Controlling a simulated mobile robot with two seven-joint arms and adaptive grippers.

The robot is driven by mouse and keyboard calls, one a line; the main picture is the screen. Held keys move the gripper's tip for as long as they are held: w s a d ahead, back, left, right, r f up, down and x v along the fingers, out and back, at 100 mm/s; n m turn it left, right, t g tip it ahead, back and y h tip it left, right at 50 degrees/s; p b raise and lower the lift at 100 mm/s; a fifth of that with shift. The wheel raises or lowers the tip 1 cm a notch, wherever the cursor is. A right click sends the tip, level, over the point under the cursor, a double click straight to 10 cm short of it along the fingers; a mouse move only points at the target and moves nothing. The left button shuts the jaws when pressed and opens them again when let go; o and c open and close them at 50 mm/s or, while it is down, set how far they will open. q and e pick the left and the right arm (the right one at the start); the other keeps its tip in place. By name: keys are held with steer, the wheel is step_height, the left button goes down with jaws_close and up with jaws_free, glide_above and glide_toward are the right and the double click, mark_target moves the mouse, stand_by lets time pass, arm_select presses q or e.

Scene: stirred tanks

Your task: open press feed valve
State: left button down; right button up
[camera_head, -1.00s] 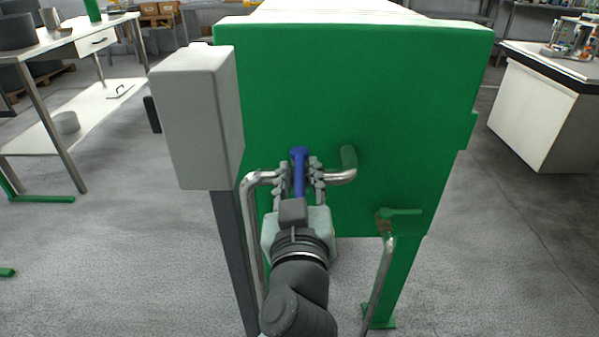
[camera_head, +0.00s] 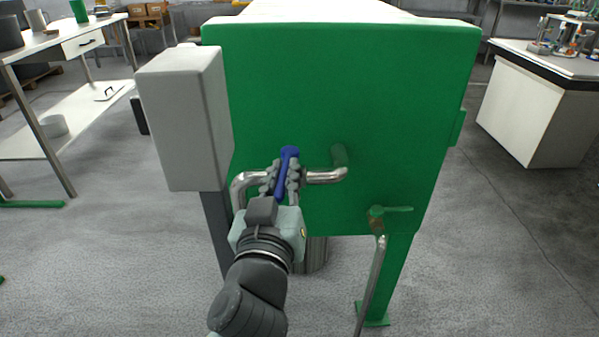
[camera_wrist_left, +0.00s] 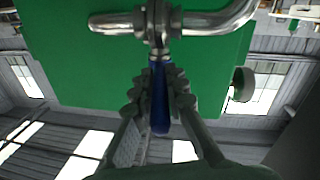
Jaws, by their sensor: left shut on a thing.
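The press feed valve's blue lever (camera_head: 288,156) sits on a bent steel pipe (camera_head: 322,177) in front of the green press end plate (camera_head: 350,100). My left gripper (camera_head: 281,180) is shut on the blue lever, with a finger on each side of it. In the left wrist view the lever (camera_wrist_left: 159,100) runs from the valve body (camera_wrist_left: 157,22) down between the fingers. In the head view the lever leans slightly, its top to the right. The gripper hides the valve body there. My right gripper is not in view.
A grey box on a post (camera_head: 185,118) stands close left of my left arm. A second, green-handled valve (camera_head: 390,210) sits on a thin pipe at the right. A white bench (camera_head: 530,110) stands far right. A steel table (camera_head: 70,50) is at the left.

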arm_select(q)
steer(key=c, duration=1.5)
jaws_free()
steer(key=shift+c, duration=0.2)
steer(key=s, duration=0.7)
steer(key=shift+s+a, duration=0.25)
steer(key=shift+a, duration=0.05)
